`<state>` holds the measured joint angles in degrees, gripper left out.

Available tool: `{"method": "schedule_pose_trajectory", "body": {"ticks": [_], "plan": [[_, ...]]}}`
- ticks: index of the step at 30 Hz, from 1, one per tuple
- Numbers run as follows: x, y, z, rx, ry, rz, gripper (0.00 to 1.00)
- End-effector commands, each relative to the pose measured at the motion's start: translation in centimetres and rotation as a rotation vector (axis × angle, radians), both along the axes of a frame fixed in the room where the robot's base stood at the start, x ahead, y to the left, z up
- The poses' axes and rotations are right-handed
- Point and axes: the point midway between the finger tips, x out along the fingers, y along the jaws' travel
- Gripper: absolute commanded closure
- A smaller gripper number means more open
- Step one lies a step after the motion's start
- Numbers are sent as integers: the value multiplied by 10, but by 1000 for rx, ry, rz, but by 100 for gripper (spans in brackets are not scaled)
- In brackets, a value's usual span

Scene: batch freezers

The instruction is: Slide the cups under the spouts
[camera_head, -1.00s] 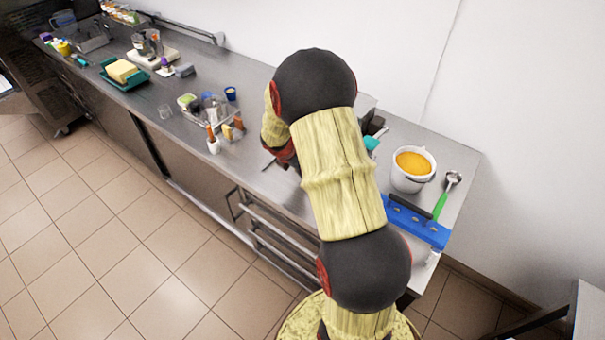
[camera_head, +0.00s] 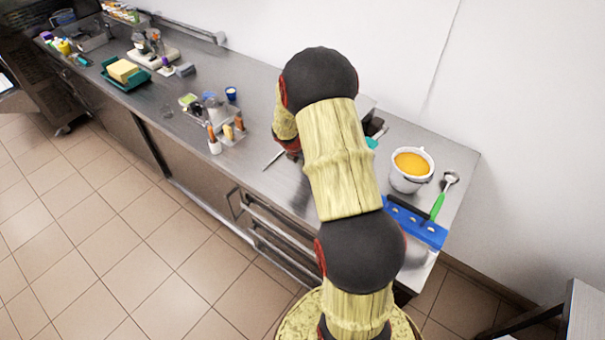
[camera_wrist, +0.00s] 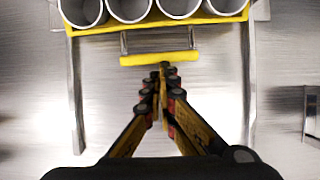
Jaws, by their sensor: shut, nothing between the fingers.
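Several round white cups (camera_wrist: 128,8) stand in a row in a yellow holder (camera_wrist: 215,17) at the top of the wrist view, cut off by the frame edge. A yellow bar handle (camera_wrist: 152,59) juts from the holder on two thin metal rods. My gripper (camera_wrist: 164,68) is shut and empty. Its fingertips overlap the right part of the handle in the wrist view; I cannot tell whether they touch it. In the head view my arm hides the cups, holder and most of the gripper. No spouts are visible.
Metal rails (camera_wrist: 75,95) run down both sides of the holder, and a metal handle (camera_wrist: 312,114) is at the far right.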

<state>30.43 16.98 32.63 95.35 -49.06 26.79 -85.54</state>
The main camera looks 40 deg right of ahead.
Motion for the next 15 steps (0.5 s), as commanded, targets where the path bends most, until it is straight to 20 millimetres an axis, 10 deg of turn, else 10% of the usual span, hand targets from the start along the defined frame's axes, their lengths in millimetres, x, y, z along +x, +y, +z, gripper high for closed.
{"method": "schedule_pose_trajectory", "body": {"ticks": [15], "plan": [[2,-23,0,1,3,-1,100]]}}
